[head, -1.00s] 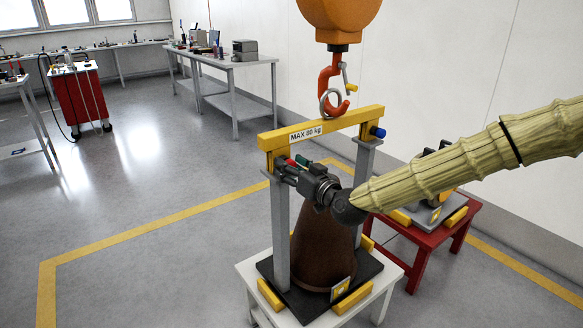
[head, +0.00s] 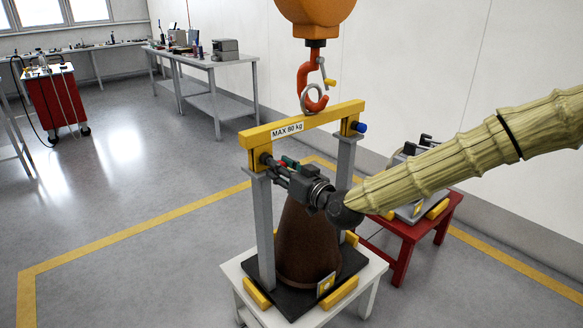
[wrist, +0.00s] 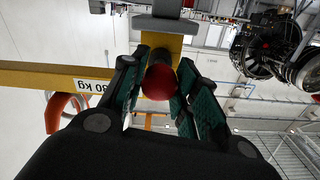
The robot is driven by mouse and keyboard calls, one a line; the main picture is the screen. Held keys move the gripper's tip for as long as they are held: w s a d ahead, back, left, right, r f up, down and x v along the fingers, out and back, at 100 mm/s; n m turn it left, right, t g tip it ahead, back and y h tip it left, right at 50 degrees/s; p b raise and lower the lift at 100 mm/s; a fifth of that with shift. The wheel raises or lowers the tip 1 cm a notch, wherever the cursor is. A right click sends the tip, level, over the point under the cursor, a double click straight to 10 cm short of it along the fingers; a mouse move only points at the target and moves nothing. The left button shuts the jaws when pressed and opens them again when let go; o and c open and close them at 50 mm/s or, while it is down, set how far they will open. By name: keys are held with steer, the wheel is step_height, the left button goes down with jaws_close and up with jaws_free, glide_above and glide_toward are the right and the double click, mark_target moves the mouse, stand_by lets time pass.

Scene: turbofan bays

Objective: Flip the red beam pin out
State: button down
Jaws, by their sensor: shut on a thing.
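The red beam pin shows its round red head (wrist: 160,83) between my fingers in the wrist view. My gripper (head: 281,164) is shut on it, with a green-lined finger on each side. In the head view the fingers point at the near left end of the yellow lifting beam (head: 320,117), marked MAX 80 kg. The pin is mostly hidden there, and how deep it sits I cannot tell. A blue-headed pin (head: 359,127) sticks out at the beam's right end. Grey uprights (head: 264,235) stand under both beam ends.
An orange hoist hook (head: 306,85) holds the beam's ring. A brown cone (head: 308,245) stands between the uprights on a white table (head: 232,268). A red table (head: 408,240) with a fixture is behind my arm. Open floor lies to the left.

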steer(key=shift+a, duration=0.1)
steer(key=c, duration=1.1)
jaws_free()
steer(key=shift+o, duration=0.2)
steer(key=shift+s, duration=0.1)
steer(key=v, duration=1.1)
steer(key=shift+s+d, duration=0.25)
steer(key=shift+d, duration=0.1)
